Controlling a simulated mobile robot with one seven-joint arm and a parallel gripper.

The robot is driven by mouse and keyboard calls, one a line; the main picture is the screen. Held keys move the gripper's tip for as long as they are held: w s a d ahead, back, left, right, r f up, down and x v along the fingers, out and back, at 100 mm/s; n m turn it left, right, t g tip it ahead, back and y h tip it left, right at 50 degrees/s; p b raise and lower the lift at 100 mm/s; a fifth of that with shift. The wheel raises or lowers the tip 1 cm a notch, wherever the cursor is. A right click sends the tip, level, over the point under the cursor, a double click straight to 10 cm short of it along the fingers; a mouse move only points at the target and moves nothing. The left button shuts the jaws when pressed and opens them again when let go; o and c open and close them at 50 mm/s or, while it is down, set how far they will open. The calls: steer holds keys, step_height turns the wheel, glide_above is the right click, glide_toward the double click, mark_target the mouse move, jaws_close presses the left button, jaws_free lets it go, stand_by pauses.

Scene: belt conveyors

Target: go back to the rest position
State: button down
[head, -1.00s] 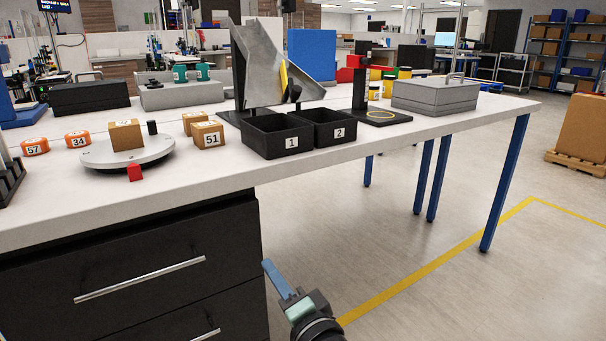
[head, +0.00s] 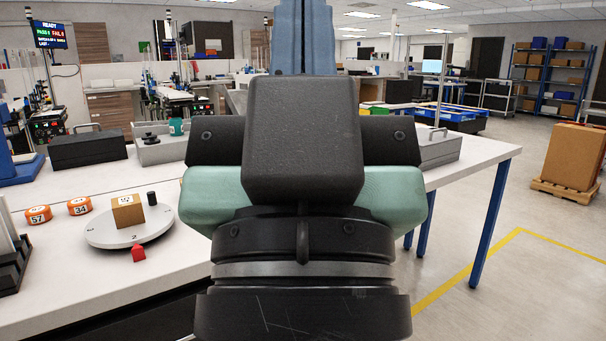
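My gripper (head: 304,40) is raised close in front of the head camera, in the middle of the picture, seen from behind. Its blue fingers point up and away and appear close together. The dark body hides most of their length and their tips are cut off at the top edge, so I cannot tell whether it is open or shut. No held object shows. The gripper hides the middle of the white table (head: 80,290), including the place of the chute and the numbered bins.
A round grey turntable (head: 105,236) carries a cardboard cube (head: 127,211) and a black cylinder (head: 152,198). A red block (head: 139,254) sits at its front. Orange pieces 57 (head: 38,215) and 34 (head: 79,206) lie to the left.

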step_height(320, 180, up, 23)
steer(key=p, duration=2.1)
steer(key=shift+r, duration=0.2)
